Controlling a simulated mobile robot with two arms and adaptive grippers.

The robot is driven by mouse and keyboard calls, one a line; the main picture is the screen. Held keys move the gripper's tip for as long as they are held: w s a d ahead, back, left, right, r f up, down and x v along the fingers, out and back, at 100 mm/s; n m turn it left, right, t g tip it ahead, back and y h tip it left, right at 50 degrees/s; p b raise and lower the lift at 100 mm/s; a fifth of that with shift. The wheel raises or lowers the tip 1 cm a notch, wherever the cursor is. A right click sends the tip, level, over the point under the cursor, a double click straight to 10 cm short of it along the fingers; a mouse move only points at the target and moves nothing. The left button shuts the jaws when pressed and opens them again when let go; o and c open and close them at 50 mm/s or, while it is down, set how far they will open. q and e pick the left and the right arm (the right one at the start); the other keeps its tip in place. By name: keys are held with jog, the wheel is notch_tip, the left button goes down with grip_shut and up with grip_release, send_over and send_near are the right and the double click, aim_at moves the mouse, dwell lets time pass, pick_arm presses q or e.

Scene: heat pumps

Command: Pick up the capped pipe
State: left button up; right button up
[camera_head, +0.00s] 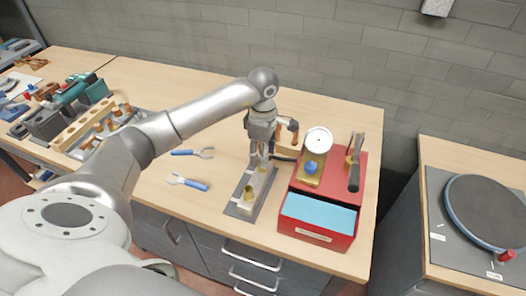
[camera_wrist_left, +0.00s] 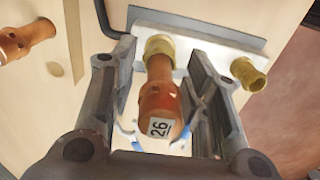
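A copper capped pipe (camera_wrist_left: 160,100) with a "26" label on its end stands in a brass fitting of the pale holder block (camera_wrist_left: 203,50). In the left wrist view my left gripper (camera_wrist_left: 165,85) is open, with one finger on each side of this pipe; narrow gaps seem to show between fingers and pipe. In the head view the left gripper (camera_head: 258,160) points down over the back part of the holder block (camera_head: 252,193) and hides the pipe. The holder's other brass fitting (camera_wrist_left: 249,74) is empty. My right gripper is not in view.
A red station (camera_head: 331,190) with a gauge (camera_head: 318,141) and blue-lined bin stands close right of the holder. Another copper piece (camera_head: 291,127) is just right of the gripper. Two blue-handled tools (camera_head: 188,182) lie left. A turntable (camera_head: 487,208) is far right.

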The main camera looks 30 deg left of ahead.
pick_arm(q)
grip_shut()
jog(key=shift+r, duration=0.1)
jog(key=shift+r, duration=0.2)
notch_tip(320, 180, up, 3)
jog(key=shift+w+r+p, duration=0.1)
jog(key=shift+r+p, duration=0.05)
jog(key=shift+p, duration=0.85)
jog(key=s+d+r+p, duration=0.5)
jog(key=s+r, duration=0.4)
jog(key=s, duration=0.4)
jog(key=shift+d+p, duration=0.3)
jog(key=shift+d, duration=0.2)
jog(key=shift+w+r, duration=0.1)
jog(key=shift+w, duration=0.1)
